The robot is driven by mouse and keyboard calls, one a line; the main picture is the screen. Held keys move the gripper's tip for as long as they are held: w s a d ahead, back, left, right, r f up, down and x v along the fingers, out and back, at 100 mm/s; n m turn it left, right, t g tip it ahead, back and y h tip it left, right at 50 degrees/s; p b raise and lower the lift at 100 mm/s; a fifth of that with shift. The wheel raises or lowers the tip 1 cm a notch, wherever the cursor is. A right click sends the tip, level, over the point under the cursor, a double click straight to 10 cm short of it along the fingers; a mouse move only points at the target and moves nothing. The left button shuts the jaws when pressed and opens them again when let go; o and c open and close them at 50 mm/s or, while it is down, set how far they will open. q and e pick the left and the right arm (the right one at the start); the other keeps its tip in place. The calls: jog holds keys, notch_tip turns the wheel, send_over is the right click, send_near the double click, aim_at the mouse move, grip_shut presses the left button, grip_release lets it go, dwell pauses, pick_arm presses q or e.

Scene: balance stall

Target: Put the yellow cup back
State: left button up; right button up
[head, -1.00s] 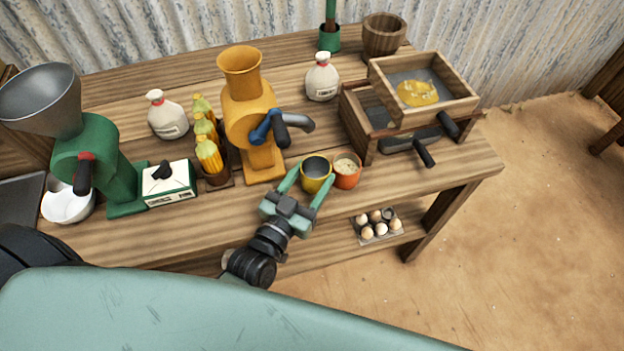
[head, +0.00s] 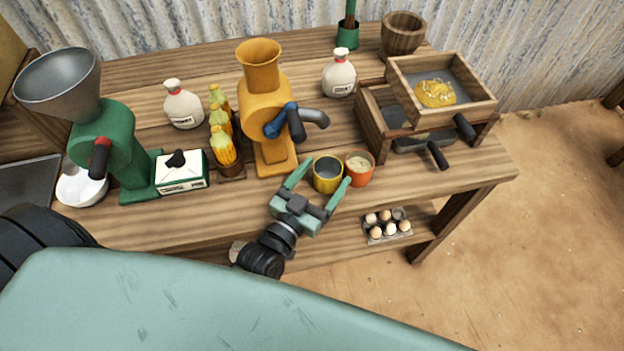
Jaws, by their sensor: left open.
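The yellow cup (head: 327,175) stands upright on the front part of the wooden table, looking empty with a grey inside. An orange cup (head: 359,170) with pale grainy contents stands close on its right. My left gripper (head: 322,171) is open, with its green fingers reaching in from the front. One finger is on the left of the yellow cup; the other is at its front right, near the orange cup. I cannot tell whether the fingers touch the cup. My right gripper is not in view.
A yellow grinder (head: 268,120) with a crank stands behind the cups. A green grinder (head: 110,150), a white bowl (head: 82,188), a box (head: 182,172) and corn cobs (head: 222,140) are at left. A wooden sieve box (head: 440,95) is at right. Eggs (head: 388,222) sit on the lower shelf.

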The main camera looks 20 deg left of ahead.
pick_arm(q)
jog(key=s+a+b, duration=0.1)
jog(key=s+a, duration=0.1)
jog(key=s, duration=0.9)
jog(key=shift+s, duration=0.35)
jog(key=shift+a, duration=0.1)
dwell(0.4)
